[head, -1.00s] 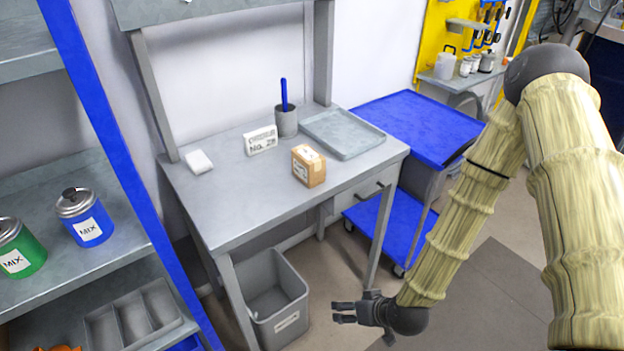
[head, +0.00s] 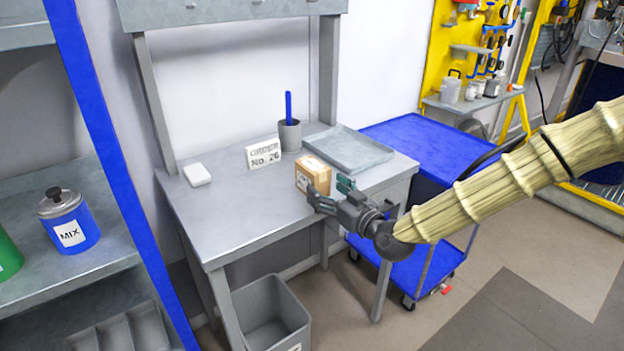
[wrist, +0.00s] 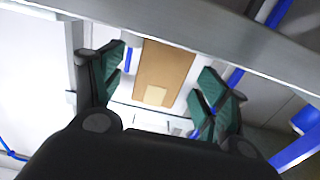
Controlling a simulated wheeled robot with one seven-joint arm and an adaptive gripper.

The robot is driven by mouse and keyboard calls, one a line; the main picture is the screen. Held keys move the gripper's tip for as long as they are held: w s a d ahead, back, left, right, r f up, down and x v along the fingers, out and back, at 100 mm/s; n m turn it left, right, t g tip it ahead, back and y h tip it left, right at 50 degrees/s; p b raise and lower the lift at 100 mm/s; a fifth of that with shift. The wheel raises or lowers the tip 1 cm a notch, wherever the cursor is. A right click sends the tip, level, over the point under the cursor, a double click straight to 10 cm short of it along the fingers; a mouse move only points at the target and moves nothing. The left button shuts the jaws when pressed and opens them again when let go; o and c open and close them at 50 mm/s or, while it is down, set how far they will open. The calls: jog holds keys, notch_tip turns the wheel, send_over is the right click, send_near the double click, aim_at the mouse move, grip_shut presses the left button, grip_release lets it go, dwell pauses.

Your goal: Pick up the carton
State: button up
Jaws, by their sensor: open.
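The carton (head: 314,173) is a small brown box with a white label, standing on the grey workbench (head: 240,219) near its right front part. My gripper (head: 328,194) is open and empty, just in front of the carton and close to it in the head view. It partly covers the carton's lower front. In the wrist view the carton (wrist: 165,76) shows between my gripper's two green-padded fingers (wrist: 158,88), beyond their tips. I see a gap on both sides of it there.
A grey tray (head: 349,148), a cup with a blue pen (head: 290,136), an order sign (head: 264,154) and a white block (head: 197,174) stand on the bench. A blue cart (head: 420,134) is to the right. A grey bin (head: 270,313) stands below the front edge.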

jog(key=shift+p+x, duration=0.55)
jog(key=shift+x, duration=2.7)
jog(key=shift+s, duration=0.1)
jog(key=c, duration=1.2)
